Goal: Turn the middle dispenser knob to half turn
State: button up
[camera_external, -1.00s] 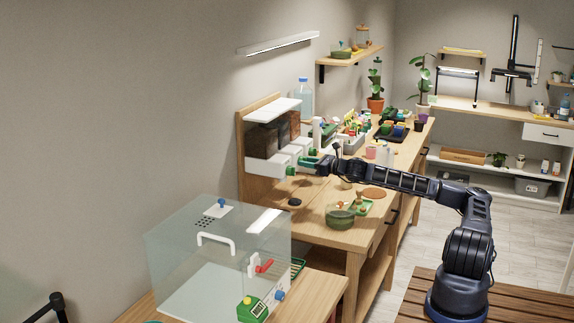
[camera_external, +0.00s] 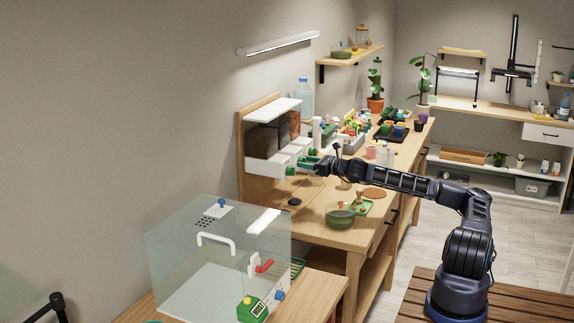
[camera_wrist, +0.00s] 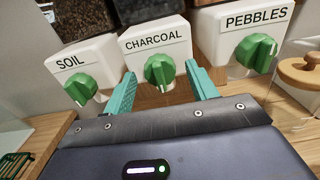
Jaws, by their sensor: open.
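The dispenser (camera_external: 272,163) stands on the wooden bench against the wall, with a row of white units. In the wrist view the middle unit is labelled CHARCOAL and carries a green middle knob (camera_wrist: 160,71), its grip ridge close to upright. My gripper (camera_wrist: 158,88) is open, with one teal finger on each side of this knob and a visible gap at both sides. In the external view my gripper (camera_external: 318,163) is at the dispenser front, and the middle knob is hard to make out there.
The SOIL knob (camera_wrist: 80,89) is close on the left and the PEBBLES knob (camera_wrist: 256,50) on the right. A wooden-lidded jar (camera_wrist: 299,72) stands at the right. A clear box (camera_external: 215,255) is in the foreground of the external view.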

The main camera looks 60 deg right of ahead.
jog(key=s, duration=1)
jog(key=shift+s, duration=0.35)
